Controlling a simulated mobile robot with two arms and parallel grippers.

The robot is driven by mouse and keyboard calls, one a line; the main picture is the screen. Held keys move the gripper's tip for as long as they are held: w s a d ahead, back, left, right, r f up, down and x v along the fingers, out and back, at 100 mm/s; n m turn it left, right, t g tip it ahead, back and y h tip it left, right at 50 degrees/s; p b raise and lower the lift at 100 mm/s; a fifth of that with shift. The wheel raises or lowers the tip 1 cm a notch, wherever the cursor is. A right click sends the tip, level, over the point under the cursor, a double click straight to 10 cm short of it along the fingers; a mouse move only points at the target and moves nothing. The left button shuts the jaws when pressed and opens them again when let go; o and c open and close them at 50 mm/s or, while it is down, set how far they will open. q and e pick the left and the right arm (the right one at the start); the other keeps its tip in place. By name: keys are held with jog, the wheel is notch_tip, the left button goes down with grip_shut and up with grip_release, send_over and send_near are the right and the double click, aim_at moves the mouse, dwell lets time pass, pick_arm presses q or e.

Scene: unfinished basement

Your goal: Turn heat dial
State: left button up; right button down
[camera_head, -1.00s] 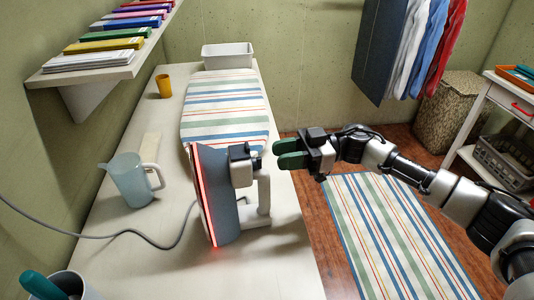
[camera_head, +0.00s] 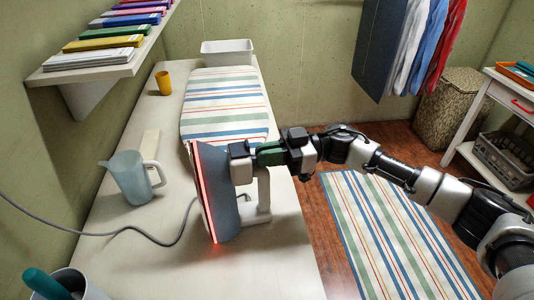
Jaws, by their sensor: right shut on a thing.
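A grey iron-like appliance (camera_head: 222,210) stands upright on the long pale table, with a red glowing strip along its left edge and a white handle (camera_head: 264,190) on its right. A dark block that looks like the heat dial (camera_head: 238,152) sticks out near the top of its right side. My right gripper (camera_head: 257,154), with green fingers, reaches in from the right and is shut on the dial. The fingertips partly hide the dial, so its setting cannot be read. My left gripper is not in view.
A grey cord (camera_head: 135,231) runs left from the appliance across the table (camera_head: 200,275). A translucent jug (camera_head: 128,180) stands to its left. A striped board (camera_head: 225,108), yellow cup (camera_head: 163,83) and white bin (camera_head: 228,53) are behind. A shelf (camera_head: 85,76) overhangs the left.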

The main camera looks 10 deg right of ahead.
jog(key=shift+s+n, duration=0.1)
jog(key=shift+n, duration=0.5)
jog(key=n, duration=0.3)
jog(key=shift+s, duration=0.1)
jog(key=c, duration=1.2)
grip_release()
jog(key=d, duration=0.3)
jog(key=d+b, duration=0.1)
jog(key=d, duration=0.3)
jog(key=w+d+b, duration=0.1)
jog(key=d, duration=0.3)
